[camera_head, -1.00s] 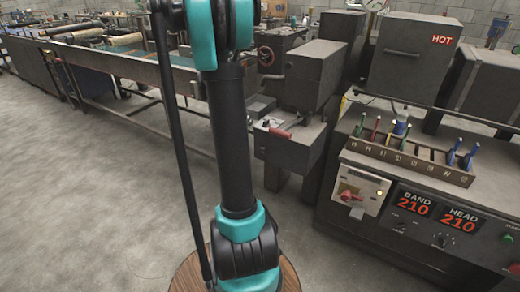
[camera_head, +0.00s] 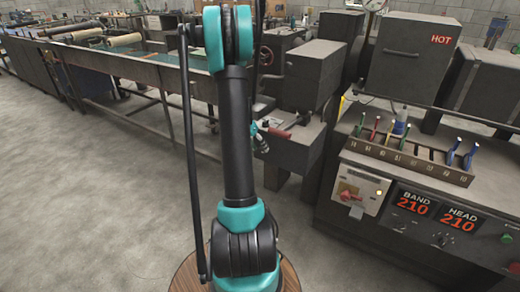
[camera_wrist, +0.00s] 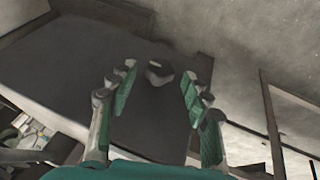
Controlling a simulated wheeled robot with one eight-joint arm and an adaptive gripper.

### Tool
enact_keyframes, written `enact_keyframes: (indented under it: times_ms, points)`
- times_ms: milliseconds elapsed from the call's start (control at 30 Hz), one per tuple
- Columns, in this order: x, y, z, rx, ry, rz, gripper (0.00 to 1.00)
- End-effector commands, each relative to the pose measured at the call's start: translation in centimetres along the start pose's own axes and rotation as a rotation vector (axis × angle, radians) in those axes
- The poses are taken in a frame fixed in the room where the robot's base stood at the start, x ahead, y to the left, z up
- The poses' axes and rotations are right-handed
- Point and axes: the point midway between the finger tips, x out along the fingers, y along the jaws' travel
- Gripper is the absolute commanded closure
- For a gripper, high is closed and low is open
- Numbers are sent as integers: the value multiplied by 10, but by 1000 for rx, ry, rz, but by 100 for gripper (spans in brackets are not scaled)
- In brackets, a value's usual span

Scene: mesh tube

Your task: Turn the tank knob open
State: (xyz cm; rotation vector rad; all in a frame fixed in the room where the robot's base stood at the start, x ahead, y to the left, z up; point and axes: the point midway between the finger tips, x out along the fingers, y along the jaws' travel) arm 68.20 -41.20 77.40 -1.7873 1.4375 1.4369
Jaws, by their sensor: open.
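A small round dark knob with a pale rim (camera_wrist: 159,72) shows in the wrist view, on a dark flat metal face. I take it to be the tank knob. My gripper (camera_wrist: 158,84) is open, its two green-padded fingers on either side of the knob in the picture. I cannot tell how far in front of the knob they are. In the head view my gripper (camera_head: 260,138) shows partly behind my own arm, close to the dark metal box with a red handle (camera_head: 279,132). The knob itself is hidden there.
A dark machine with a HOT sign (camera_head: 443,40) stands at right. Its panel has BAND and HEAD displays (camera_head: 437,212) and a red switch (camera_head: 350,196). A rack of coloured-handled tools (camera_head: 410,160) sits on top. Open concrete floor (camera_head: 90,200) lies at left.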

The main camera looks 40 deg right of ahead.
Motion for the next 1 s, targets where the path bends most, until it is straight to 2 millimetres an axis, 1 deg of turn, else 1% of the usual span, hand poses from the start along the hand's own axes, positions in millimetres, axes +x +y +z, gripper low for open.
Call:
enact_keyframes:
  times_ms: [33, 167, 467, 833, 867, 1000]
  points:
    - [5, 0, 0, 1, 0, 0, 51]
    - [12, 0, 0, 0, 0, 0, 51]
    - [13, 0, 0, 0, 0, 0, 51]
    - [13, 0, 0, 0, 0, 0, 97]
    - [13, 0, 0, 0, 0, 0, 100]
    - [13, 0, 0, -2, 0, 3, 100]
